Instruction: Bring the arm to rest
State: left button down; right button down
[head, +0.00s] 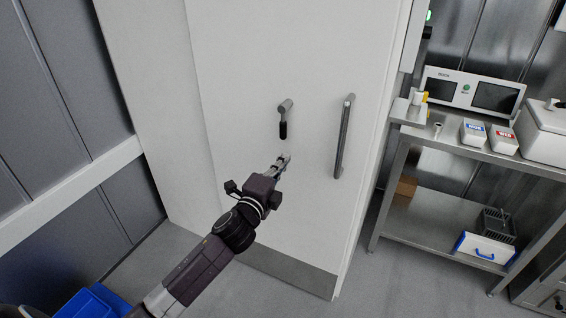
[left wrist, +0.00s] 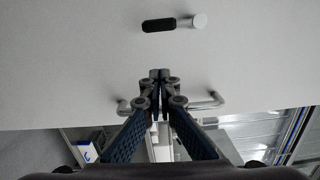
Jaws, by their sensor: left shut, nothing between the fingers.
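My left gripper (head: 283,160) is raised in front of a white door (head: 240,90). Its fingers are shut with nothing between them, as the left wrist view (left wrist: 160,75) also shows. A lever handle with a black grip (head: 283,128) is on the door just above the fingertips in the head view, apart from them. A long metal pull bar (head: 344,136) is to the right of the gripper. In the left wrist view the black lever grip (left wrist: 165,24) lies beyond the fingertips, and the pull bar (left wrist: 205,106) passes behind the fingers. My right gripper does not show.
A steel bench (head: 440,150) stands at the right with a device (head: 465,92), small white boxes and a larger white container (head: 540,130). A blue crate (head: 90,303) is on the floor at lower left.

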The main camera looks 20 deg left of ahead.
pick_arm(q)
jog(key=shift+f, duration=0.1)
jog(key=s+a+f+n+g, duration=0.1)
jog(key=s+f+n+g, duration=0.1)
jog(key=f, duration=0.9)
jog(key=s+a+f+n+g, duration=0.1)
jog(key=s+f+n+g, duration=0.15)
jog(key=f, duration=0.95)
jog(key=s+f+n+g, duration=0.2)
jog(key=s+f, duration=0.5)
jog(key=f, duration=0.3)
jog(key=s+f+n+g, duration=0.25)
jog(key=s+f, duration=0.45)
jog(key=f, duration=0.4)
jog(key=s+d+f+n+g, duration=0.2)
jog(key=s+f, duration=0.4)
jog(key=s, duration=0.7)
jog(key=s+d+f+n+g, duration=0.2)
jog(key=s+f, duration=0.4)
jog(key=s, duration=0.7)
jog(key=s+d+f+n+g, duration=0.2)
jog(key=s+f, duration=0.5)
jog(key=s, duration=0.7)
jog(key=shift+d+n+g, duration=0.3)
jog(key=shift+n+g, duration=0.2)
jog(key=shift+g, duration=0.5)
